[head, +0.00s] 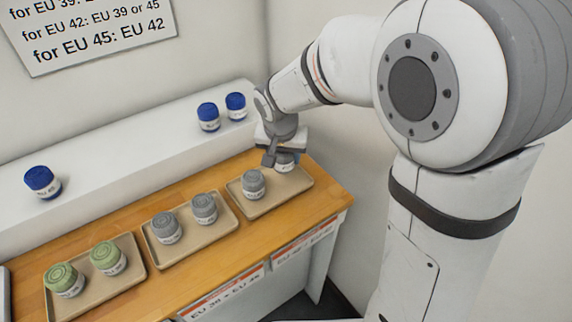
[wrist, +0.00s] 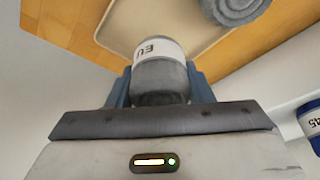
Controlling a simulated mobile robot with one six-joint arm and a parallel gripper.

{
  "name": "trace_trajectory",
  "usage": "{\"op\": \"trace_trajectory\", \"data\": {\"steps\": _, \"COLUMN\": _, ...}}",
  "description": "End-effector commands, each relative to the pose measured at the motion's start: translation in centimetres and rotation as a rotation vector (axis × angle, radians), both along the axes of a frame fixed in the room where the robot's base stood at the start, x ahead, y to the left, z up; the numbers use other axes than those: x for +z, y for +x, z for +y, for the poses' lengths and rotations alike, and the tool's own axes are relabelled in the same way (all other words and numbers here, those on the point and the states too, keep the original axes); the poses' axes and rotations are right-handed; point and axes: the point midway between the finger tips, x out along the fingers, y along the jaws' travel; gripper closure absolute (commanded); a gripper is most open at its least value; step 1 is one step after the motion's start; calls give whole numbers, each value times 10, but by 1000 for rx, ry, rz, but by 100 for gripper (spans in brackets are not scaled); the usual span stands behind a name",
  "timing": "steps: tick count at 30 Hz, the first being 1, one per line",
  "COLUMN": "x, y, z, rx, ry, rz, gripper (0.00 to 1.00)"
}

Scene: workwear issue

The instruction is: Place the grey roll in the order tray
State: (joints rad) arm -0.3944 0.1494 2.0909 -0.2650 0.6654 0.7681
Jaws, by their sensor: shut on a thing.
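My gripper (head: 277,158) is shut on a grey roll (head: 286,167) with a white band, over the right-hand tan tray (head: 299,184). In the wrist view the grey roll (wrist: 160,78) sits between my two fingers (wrist: 160,90), its band reading "EU"; the size is not legible. Another grey roll (head: 253,184) stands upright in that tray, left of the held one. I cannot tell whether the held roll touches the tray floor. No readable label tells me which tray is the order tray.
A middle tray (head: 190,246) holds two grey rolls (head: 166,228), and a left tray (head: 98,294) holds two green rolls (head: 108,257). Three blue rolls (head: 208,116) stand on the white ledge (head: 120,150) behind. A sign (head: 95,35) hangs on the wall.

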Motion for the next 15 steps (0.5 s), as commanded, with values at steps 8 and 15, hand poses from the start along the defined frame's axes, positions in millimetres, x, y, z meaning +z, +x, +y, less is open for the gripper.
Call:
{"op": "trace_trajectory", "data": {"steps": 8, "x": -35, "y": 0, "z": -1, "rx": -1, "ry": 0, "rz": 2, "gripper": 76}}
{"op": "trace_trajectory", "data": {"steps": 15, "x": -36, "y": 0, "z": -1, "rx": -2, "ry": 1, "rz": 0, "gripper": 76}}
